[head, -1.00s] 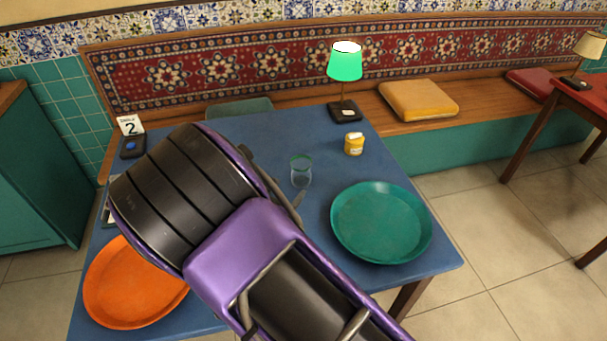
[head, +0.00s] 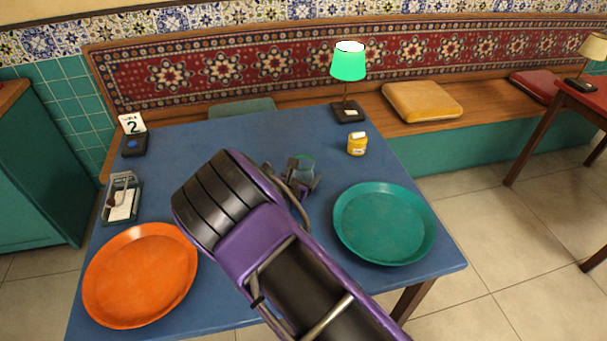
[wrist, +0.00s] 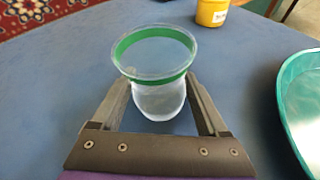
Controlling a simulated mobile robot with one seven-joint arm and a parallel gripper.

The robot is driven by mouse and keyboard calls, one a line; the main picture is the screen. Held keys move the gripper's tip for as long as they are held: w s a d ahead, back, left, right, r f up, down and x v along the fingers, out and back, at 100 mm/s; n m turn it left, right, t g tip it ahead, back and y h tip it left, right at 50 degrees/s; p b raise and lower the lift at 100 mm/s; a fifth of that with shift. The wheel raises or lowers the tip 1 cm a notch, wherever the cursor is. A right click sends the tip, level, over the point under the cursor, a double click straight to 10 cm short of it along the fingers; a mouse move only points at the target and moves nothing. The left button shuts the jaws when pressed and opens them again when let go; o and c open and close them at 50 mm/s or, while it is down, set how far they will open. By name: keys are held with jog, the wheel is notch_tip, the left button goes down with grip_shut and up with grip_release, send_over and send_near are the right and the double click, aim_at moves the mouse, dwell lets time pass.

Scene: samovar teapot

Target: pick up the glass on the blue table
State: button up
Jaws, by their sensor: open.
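The glass (wrist: 158,98) is clear with a green band near its rim and stands upright on the blue table (head: 240,140). In the head view the glass (head: 305,165) is partly hidden by my gripper (head: 306,178). In the wrist view my gripper (wrist: 158,105) is open, with one finger on each side of the glass's lower body. I cannot tell whether either finger touches the glass.
A green tray (head: 384,225) lies right of the glass and an orange tray (head: 140,275) at the front left. A yellow jar (head: 357,145) and a green lamp (head: 348,65) stand behind. A number sign (head: 133,135) and a small holder (head: 122,200) are on the left.

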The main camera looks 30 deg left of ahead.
jog(key=c, duration=1.1)
